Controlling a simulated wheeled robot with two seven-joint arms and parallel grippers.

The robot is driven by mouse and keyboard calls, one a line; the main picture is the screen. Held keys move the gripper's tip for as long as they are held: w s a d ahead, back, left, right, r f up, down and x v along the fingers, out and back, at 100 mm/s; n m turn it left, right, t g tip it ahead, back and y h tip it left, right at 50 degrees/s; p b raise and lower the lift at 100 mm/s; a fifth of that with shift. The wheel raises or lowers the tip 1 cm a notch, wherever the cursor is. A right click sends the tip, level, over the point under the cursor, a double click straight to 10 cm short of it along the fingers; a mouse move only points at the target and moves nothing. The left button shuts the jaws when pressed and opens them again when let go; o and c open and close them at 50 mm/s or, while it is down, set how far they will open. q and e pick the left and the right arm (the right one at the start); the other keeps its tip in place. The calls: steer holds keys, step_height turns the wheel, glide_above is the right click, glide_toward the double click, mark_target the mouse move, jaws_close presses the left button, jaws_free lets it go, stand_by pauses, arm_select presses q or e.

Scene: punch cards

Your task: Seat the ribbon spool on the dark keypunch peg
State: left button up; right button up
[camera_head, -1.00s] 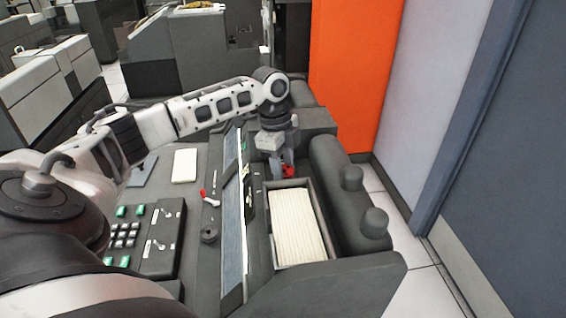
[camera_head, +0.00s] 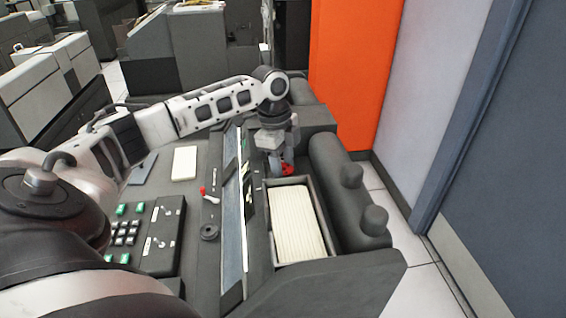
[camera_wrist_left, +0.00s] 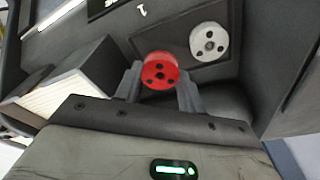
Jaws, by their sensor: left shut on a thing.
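The red ribbon spool (camera_wrist_left: 160,70) is between the fingertips of my left gripper (camera_wrist_left: 158,80) in the left wrist view, its round face with dark holes toward the camera. The gripper is shut on it. In the head view, my left gripper (camera_head: 280,162) points down over the back end of the keypunch, and a bit of the red spool (camera_head: 287,170) shows at its tips. I cannot see a bare dark peg; the spool and gripper may hide it. Whether the spool touches the surface below cannot be told. My right gripper is not in view.
A pale grey spool (camera_wrist_left: 208,41) sits on the dark panel beside the red one. A tray of cards (camera_head: 298,222) lies just in front of the gripper. A rounded dark housing with two knobs (camera_head: 374,222) stands to the right. A keypad (camera_head: 125,235) is at the left.

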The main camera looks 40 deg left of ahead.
arm_select(q)
steer(key=shift+f, duration=0.15)
steer(key=shift+f, duration=0.55)
steer(key=shift+f, duration=0.85)
stand_by(1.6)
steer(key=o, duration=1)
steer(key=shift+o, duration=0.2)
steer(key=shift+d+f, duration=0.1)
steer(key=shift+o, duration=0.5)
steer(key=shift+s+f, duration=0.15)
steer(key=shift+c, duration=0.2)
steer(key=shift+o, duration=1)
steer(key=shift+r, duration=0.35)
step_height(320, 180, up, 9)
